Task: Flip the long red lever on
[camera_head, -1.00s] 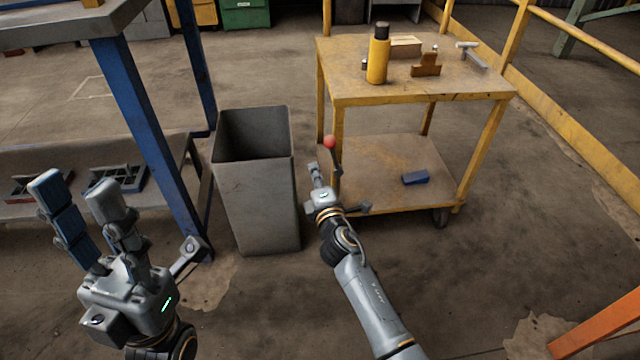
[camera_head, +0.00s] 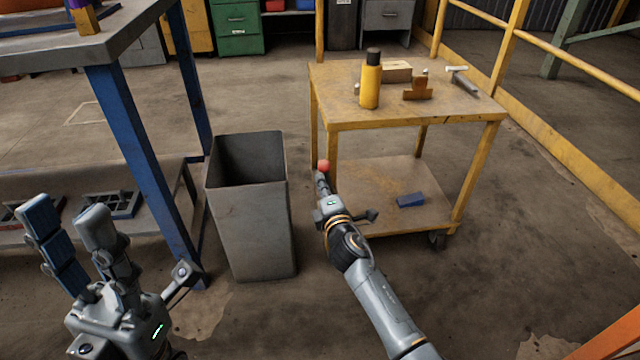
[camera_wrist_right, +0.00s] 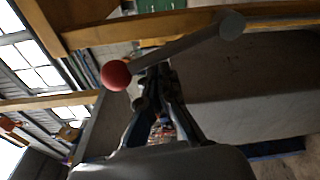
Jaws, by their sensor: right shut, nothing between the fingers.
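The long lever has a red ball knob (camera_head: 323,165), which shows at the front left of the yellow cart in the head view. In the right wrist view its red ball (camera_wrist_right: 115,75) is at the left end, and its grey rod (camera_wrist_right: 188,45) runs up to the right. My right gripper (camera_head: 321,178) is shut and empty, with its fingertips right at the knob; in the wrist view its fingers (camera_wrist_right: 155,75) meet the rod's line near the ball. I cannot tell whether they touch. My left gripper (camera_head: 67,212) is open and empty at the lower left.
A grey bin (camera_head: 250,232) stands left of my right gripper. The yellow cart (camera_head: 415,117) carries a yellow bottle (camera_head: 370,83) and other items; a blue block (camera_head: 411,200) lies on its lower shelf. A blue-legged bench (camera_head: 135,140) stands at the left.

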